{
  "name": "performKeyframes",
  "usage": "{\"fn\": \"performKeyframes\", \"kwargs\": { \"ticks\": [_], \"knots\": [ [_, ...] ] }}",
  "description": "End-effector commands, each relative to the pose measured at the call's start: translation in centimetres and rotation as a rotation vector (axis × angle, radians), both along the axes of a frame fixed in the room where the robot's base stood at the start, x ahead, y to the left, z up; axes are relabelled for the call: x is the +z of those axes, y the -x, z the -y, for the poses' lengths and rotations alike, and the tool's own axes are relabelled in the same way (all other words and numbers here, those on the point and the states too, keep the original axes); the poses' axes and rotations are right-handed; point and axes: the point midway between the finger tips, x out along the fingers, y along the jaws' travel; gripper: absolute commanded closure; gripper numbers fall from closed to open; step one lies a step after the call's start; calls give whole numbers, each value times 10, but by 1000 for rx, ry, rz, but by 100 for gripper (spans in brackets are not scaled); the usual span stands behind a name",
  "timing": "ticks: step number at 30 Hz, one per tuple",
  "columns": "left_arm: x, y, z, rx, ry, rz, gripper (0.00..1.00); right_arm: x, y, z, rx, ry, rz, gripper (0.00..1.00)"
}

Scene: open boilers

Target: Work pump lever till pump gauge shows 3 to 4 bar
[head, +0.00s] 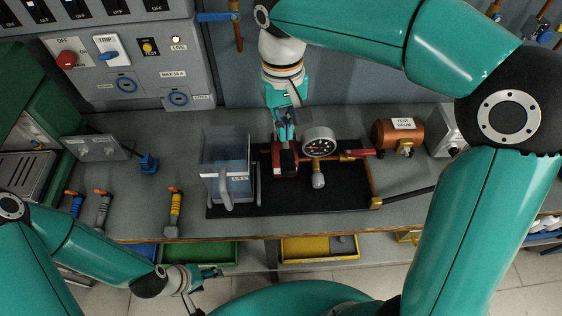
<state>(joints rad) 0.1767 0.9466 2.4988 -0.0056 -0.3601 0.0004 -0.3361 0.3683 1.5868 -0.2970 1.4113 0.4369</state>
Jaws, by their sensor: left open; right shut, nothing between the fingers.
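The red pump (281,172) stands on a black mat (340,192) on the bench. My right gripper (286,134) points down just above the pump's dark top, left of the gauge. It is shut and empty; I cannot tell if it touches the pump. My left gripper (208,275) is open and empty, low in front of the bench, far from the pump.
A clear water tank (224,170) with a handle stands close left of the pump. A copper test drum (398,135) is at the right. Several hand tools (175,212) lie at the front left. A switch panel (120,60) rises behind.

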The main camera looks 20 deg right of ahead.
Motion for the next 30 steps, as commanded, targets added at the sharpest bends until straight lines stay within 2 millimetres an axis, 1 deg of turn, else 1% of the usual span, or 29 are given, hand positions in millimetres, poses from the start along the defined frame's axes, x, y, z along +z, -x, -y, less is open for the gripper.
{"fn": "performKeyframes", "kwargs": {
  "ticks": [1, 9, 15, 19, 30],
  "knots": [
    [-8, 0, 0, 0, 0, 0, 40, -8, 1, 0, -1, 0, 0, 100],
    [-40, 0, 0, 0, 0, 0, 40, -40, 4, 1, -3, -1, 0, 100],
    [-60, 0, 0, 0, 0, 0, 40, -60, 6, 1, -4, -1, 0, 100],
    [-65, 0, 0, 0, 0, 0, 40, -64, 7, 1, -4, -1, 0, 100],
    [-65, 0, 0, 0, 0, 0, 40, -64, 7, 1, -4, 0, -1, 100]
  ]
}}
